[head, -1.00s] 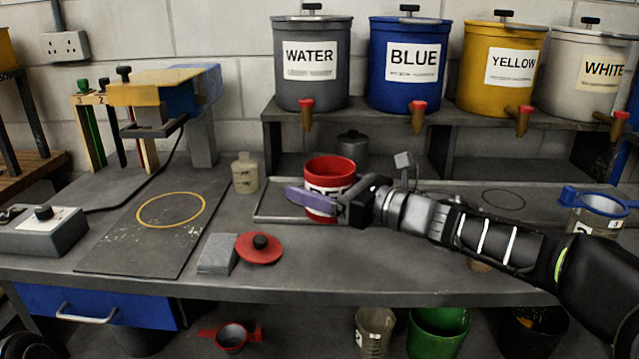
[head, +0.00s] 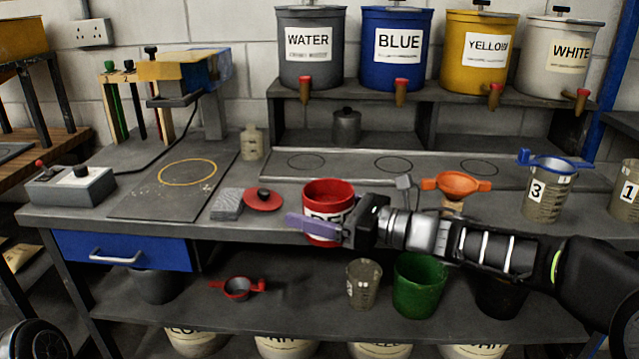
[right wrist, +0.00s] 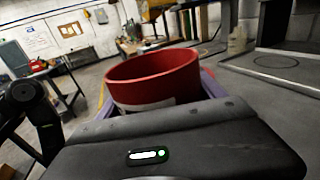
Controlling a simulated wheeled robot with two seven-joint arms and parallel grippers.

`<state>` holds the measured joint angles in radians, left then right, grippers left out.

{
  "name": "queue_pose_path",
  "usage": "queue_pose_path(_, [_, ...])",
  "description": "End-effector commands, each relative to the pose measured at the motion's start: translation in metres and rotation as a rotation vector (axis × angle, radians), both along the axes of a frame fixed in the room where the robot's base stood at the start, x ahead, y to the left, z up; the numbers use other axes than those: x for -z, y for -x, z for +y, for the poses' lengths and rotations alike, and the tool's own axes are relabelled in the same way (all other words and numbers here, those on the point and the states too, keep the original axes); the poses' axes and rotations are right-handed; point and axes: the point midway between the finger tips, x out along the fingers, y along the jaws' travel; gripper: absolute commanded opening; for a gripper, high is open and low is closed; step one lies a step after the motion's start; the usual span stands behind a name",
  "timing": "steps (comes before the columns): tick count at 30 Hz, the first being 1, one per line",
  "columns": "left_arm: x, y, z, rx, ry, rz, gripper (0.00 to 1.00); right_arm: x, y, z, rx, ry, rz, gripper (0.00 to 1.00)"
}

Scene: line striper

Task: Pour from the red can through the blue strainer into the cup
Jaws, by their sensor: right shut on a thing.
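The red can (head: 328,198) is upright in my right gripper (head: 318,230), whose purple fingers are shut around it. It shows in front of the bench's front edge in the head view. In the right wrist view the can (right wrist: 155,80) stands between the fingers; I cannot see its contents. The blue strainer (head: 553,160) sits on top of the clear cup marked 3 (head: 547,200), on the bench to the right. The can is well to the left of the strainer and apart from it. My left gripper is not in view.
An orange strainer (head: 456,186) stands between the can and the cup. Another cup (head: 630,190) is at the right edge. A red lid (head: 263,199) and grey block (head: 227,204) lie left of the can.

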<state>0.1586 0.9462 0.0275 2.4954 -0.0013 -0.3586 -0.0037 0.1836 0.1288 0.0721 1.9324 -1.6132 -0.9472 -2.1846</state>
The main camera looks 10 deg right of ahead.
Motion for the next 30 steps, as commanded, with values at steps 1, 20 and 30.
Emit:
queue_pose_path(1, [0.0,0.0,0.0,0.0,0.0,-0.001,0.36,0.011,0.004,0.0,-0.018,0.0,0.005,0.05])
queue_pose_path(20, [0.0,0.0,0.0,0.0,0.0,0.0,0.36,0.206,0.098,-0.076,-0.052,-0.027,0.0,0.05])
queue_pose_path(30, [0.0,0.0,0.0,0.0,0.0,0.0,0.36,0.223,0.106,-0.094,-0.008,-0.024,-0.01,0.05])
